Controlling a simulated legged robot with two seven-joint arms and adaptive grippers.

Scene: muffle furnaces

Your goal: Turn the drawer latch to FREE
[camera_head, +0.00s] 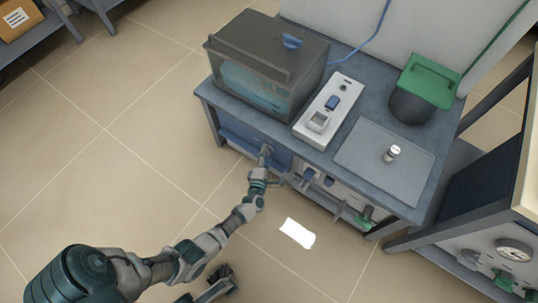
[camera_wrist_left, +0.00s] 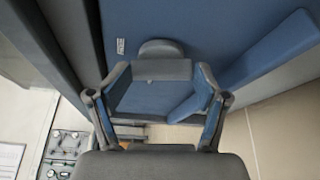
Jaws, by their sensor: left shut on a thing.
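The blue drawer front (camera_head: 240,138) sits under the bench top, below the dark furnace. In the left wrist view the blue panel (camera_wrist_left: 225,25) carries a rounded grey latch (camera_wrist_left: 160,47), with a small white label (camera_wrist_left: 121,45) to its left. My left gripper (camera_head: 265,153) reaches up to the drawer front; in the left wrist view its fingertips (camera_wrist_left: 160,70) are shut on the latch and cover its lower part. The label is too small to read surely. A dark part of mine that may be my right gripper (camera_head: 222,276) shows at the bottom edge, its jaws unclear.
The furnace (camera_head: 262,60), a white control box (camera_head: 328,110), a metal plate (camera_head: 375,165) and a green-lidded pot (camera_head: 425,82) stand on the bench. Handles and valves (camera_head: 325,183) project from the bench front. A white sheet (camera_head: 297,233) lies on the floor. Floor at left is clear.

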